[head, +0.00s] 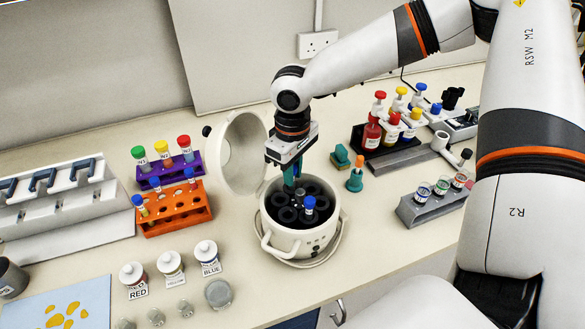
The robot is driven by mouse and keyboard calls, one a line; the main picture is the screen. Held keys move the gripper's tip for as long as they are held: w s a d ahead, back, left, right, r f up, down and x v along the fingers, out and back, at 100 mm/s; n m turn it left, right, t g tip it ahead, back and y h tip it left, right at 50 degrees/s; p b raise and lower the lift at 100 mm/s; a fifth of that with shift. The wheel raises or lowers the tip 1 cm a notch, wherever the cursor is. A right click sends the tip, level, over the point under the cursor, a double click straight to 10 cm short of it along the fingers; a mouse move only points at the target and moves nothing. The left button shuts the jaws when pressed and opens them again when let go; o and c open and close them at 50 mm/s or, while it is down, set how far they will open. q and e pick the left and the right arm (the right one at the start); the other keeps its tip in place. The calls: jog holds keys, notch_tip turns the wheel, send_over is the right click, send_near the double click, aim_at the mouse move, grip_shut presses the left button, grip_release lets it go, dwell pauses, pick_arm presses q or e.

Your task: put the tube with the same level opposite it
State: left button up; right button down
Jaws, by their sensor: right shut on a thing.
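The white centrifuge (318,240) stands open in the middle, its round lid (243,153) tipped up at the left. A blue-capped tube (309,204) stands in its dark rotor (287,214), on the right front side. My right gripper (291,185) reaches down over the back left of the rotor, shut on a tube that its fingers mostly hide. I cannot tell how deep that tube sits or its level. My left gripper is out of view.
A purple rack (170,172) with green-, yellow- and red-capped tubes stands behind the orange one. White-capped jars (170,265) stand at the front. A grey block with vials (432,203) and coloured dropper bottles (373,130) stand at the right. The lid stands close to my right gripper.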

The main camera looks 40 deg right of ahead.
jog(key=shift+f, duration=0.45)
jog(key=c, duration=1.2)
grip_release()
jog(key=shift+c, duration=0.2)
jog(key=shift+r, duration=0.15)
notch_tip(320, 180, up, 12)
jog(key=b, duration=0.1)
